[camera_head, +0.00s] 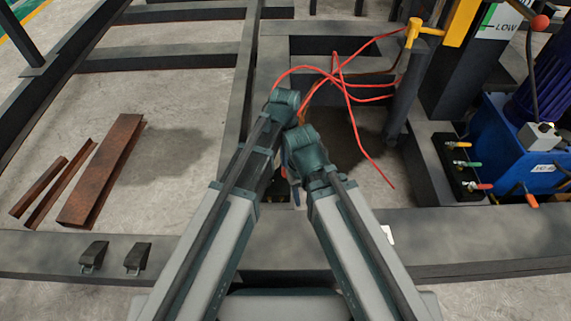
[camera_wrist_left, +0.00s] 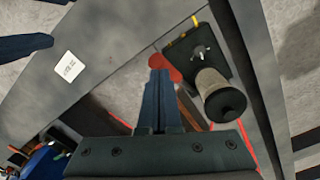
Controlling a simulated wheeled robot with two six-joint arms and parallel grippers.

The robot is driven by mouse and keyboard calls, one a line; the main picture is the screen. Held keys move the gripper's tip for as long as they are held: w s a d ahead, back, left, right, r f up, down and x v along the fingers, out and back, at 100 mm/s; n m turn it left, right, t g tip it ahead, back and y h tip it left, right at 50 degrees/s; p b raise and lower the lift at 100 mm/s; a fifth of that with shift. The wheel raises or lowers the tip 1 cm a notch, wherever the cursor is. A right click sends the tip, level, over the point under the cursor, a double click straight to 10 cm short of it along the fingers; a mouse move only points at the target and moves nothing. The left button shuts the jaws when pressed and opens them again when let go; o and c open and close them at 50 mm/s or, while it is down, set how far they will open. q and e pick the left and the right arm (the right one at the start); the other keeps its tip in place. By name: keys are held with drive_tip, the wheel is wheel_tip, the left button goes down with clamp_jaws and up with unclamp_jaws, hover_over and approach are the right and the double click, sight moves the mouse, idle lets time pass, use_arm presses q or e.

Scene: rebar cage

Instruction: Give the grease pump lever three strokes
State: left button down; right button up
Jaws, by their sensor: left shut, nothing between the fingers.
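In the left wrist view the grease pump shows as a dark base plate (camera_wrist_left: 197,50) with a pale cylinder (camera_wrist_left: 211,82) that has a black end cap. A red rounded piece (camera_wrist_left: 165,66), which looks like the lever's grip, lies right at the tips of my left gripper (camera_wrist_left: 160,75). The left fingers are together with nothing between them; whether they touch the red piece I cannot tell. In the head view both wrists meet at the centre and hide most of the pump and grippers. Dark blue finger-like parts (camera_wrist_left: 25,46) at the wrist view's left edge may be my right gripper.
Red hoses (camera_head: 335,80) tangle beyond my wrists. A blue hydraulic unit (camera_head: 497,135) with several coloured valve handles stands at the right. Rusty steel channels (camera_head: 103,170) lie on the floor at the left. Two black pedals (camera_head: 115,257) sit on the front beam (camera_head: 50,255).

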use_arm(q)
drive_tip(key=shift+f, duration=0.15)
idle(0.4)
drive_tip(key=shift+s+f+b, duration=0.4)
drive_tip(key=shift+s+b, duration=0.05)
drive_tip(key=shift+b, duration=0.1)
drive_tip(key=shift+s+f+b, duration=0.5)
drive_tip(key=shift+s+f+b, duration=0.55)
drive_tip(key=shift+d, duration=0.1)
drive_tip(key=shift+s, duration=0.1)
